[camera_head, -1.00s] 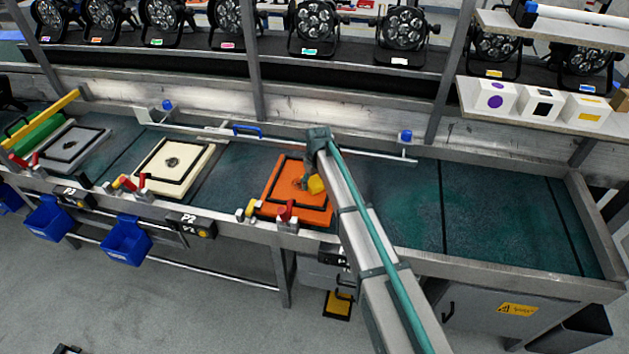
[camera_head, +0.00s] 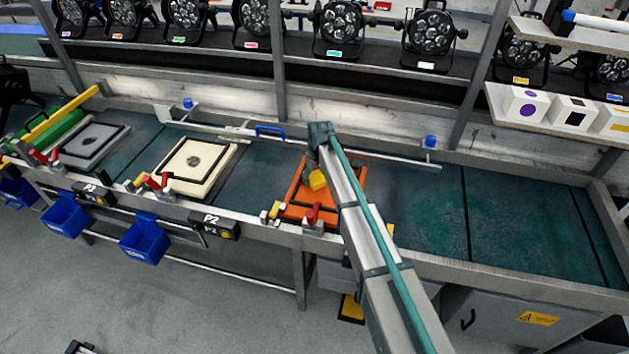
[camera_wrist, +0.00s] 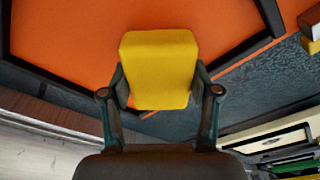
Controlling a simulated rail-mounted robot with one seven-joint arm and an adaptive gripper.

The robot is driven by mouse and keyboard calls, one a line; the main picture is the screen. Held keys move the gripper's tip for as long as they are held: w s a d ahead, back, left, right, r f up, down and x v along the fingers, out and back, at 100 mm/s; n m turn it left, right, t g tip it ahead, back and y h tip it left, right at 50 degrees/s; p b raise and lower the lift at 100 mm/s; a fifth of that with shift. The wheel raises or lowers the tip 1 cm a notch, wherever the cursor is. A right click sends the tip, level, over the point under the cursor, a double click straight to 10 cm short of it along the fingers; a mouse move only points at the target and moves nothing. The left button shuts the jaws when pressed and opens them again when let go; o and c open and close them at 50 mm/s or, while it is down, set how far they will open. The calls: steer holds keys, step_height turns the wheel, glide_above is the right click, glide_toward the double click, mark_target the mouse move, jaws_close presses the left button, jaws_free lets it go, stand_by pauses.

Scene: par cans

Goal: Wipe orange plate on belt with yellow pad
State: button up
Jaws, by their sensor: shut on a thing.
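The orange plate (camera_head: 296,210) with a black raised border lies on the dark green belt (camera_head: 415,215), at the front stretch. It fills the upper part of the wrist view (camera_wrist: 60,40). My gripper (camera_wrist: 160,98) is shut on the yellow pad (camera_wrist: 160,60), one finger on each side. In the head view the yellow pad (camera_head: 318,180) is over the plate's middle. I cannot tell whether the pad touches the plate. My arm hides the plate's right part in the head view.
A cream plate (camera_head: 222,168) and a grey plate (camera_head: 92,142) lie farther left on the belt. Red and yellow clamps (camera_head: 311,214) stand at the front rail. A rail with a blue handle (camera_head: 270,131) runs behind. The belt's right side is clear.

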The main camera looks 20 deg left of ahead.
steer(key=shift+d+r, duration=0.15)
steer(key=shift+r, duration=0.4)
steer(key=shift+d+r, duration=0.15)
steer(key=shift+r, duration=0.35)
steer(key=shift+a+r+p, duration=0.1)
steer(key=shift+r+p, duration=0.95)
steer(key=shift+r, duration=1.1)
